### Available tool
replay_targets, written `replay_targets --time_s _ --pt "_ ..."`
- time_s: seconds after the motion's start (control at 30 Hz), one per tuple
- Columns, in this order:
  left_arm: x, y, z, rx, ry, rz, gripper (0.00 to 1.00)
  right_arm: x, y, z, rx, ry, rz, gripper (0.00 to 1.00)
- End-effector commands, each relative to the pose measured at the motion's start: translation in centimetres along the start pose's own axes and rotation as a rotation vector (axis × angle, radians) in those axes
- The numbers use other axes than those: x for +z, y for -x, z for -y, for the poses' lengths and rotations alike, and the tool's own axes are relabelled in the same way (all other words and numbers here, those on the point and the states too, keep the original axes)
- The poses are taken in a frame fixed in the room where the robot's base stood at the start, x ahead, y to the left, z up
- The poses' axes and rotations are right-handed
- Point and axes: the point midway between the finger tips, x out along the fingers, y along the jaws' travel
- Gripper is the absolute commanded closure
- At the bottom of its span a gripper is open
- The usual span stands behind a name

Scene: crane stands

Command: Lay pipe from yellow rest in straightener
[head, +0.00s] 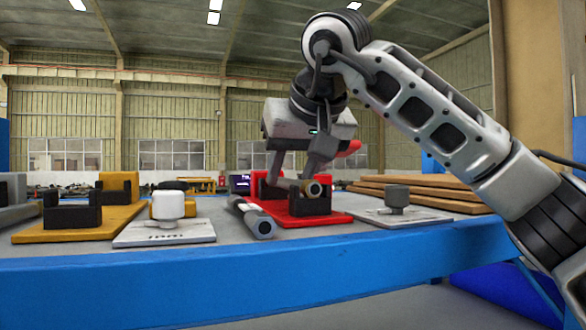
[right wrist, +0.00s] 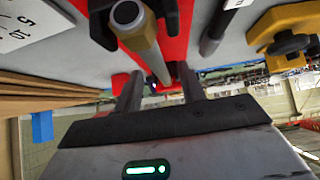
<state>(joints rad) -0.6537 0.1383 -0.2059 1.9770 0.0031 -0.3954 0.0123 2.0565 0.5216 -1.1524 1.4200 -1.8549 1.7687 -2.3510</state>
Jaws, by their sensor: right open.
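A pipe (head: 315,188) with a brass-coloured collar lies in the black cradle of a red stand (head: 290,219), which may be the straightener. Its ringed end (right wrist: 127,12) faces the camera in the right wrist view. My right gripper (head: 294,178) is open and points down at this pipe. In the right wrist view its fingers (right wrist: 160,88) are on either side of the pipe's far part; I cannot tell whether they touch it. The yellow rest (head: 50,236), with black cradle blocks, stands at the left and shows no pipe in it. My left gripper is not in view.
A grey pipe (head: 258,222) lies on the bench left of the red stand. White plates with knobs stand left (head: 165,236) and right (head: 400,219) of it. Wooden planks (head: 425,192) are stacked at the right. A blue edge (head: 240,280) runs along the bench front.

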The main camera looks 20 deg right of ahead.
Motion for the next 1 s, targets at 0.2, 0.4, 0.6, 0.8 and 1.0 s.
replay_targets --time_s 0.2,0.4,0.6,0.8,1.0 --pt "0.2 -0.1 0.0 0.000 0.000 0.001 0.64 -0.1 2.4 0.1 -0.002 0.000 -0.005 0.60" --pt "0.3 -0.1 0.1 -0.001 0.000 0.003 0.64 -0.1 7.2 0.1 -0.002 0.000 -0.007 0.60" --pt "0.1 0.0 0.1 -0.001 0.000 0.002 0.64 -0.1 12.0 0.0 -0.001 0.000 -0.006 0.60" --pt "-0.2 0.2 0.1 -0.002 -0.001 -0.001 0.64 -0.1 15.0 0.0 -0.001 -0.001 -0.004 0.60" --pt "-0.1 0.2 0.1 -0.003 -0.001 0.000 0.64 0.0 16.0 0.0 -0.001 0.000 -0.002 0.60"
